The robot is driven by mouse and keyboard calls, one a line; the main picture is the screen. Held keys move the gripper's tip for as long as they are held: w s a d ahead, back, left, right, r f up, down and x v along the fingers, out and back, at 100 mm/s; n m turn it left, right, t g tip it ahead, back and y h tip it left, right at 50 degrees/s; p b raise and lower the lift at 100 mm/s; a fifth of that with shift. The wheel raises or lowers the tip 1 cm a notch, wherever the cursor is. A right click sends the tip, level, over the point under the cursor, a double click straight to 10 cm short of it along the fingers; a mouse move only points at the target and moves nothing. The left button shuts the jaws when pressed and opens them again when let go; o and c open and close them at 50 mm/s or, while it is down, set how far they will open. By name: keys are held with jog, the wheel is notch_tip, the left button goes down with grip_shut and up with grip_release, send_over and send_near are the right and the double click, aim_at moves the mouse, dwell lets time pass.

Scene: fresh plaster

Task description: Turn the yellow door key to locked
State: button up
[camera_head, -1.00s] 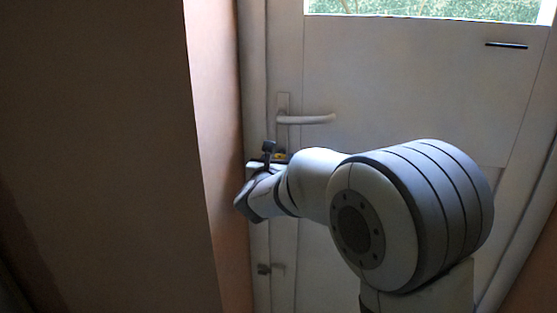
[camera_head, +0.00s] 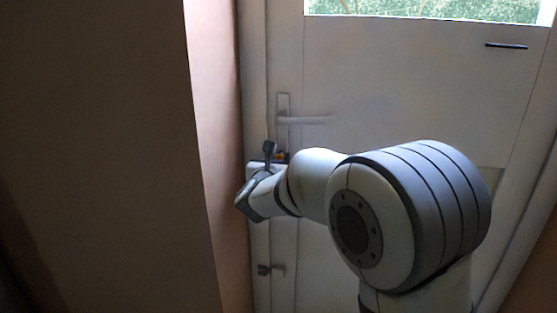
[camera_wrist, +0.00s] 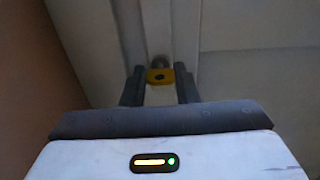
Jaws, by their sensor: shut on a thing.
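The yellow door key (camera_wrist: 160,76) sits between the two dark fingers of my gripper (camera_wrist: 159,84) in the wrist view. Its bow shows as a short yellow bar, wide across the picture, with a dark hole in the middle. My gripper is shut on it. A round metal part, seemingly the lock, shows just beyond the key. In the head view only a small bit of the yellow key (camera_head: 281,155) shows below the door handle; my wrist hides most of the fingers and the lock.
The white door (camera_head: 400,90) has a lever handle (camera_head: 305,120), level, just above my gripper. A small metal fitting (camera_head: 270,269) is lower on the door's left side. A wall edge (camera_head: 210,150) stands close on the left. A window is at the top.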

jog(key=shift+a+f+n, duration=0.1)
jog(key=shift+a+n, duration=0.05)
jog(key=shift+n, duration=8.85)
jog(key=o, duration=1)
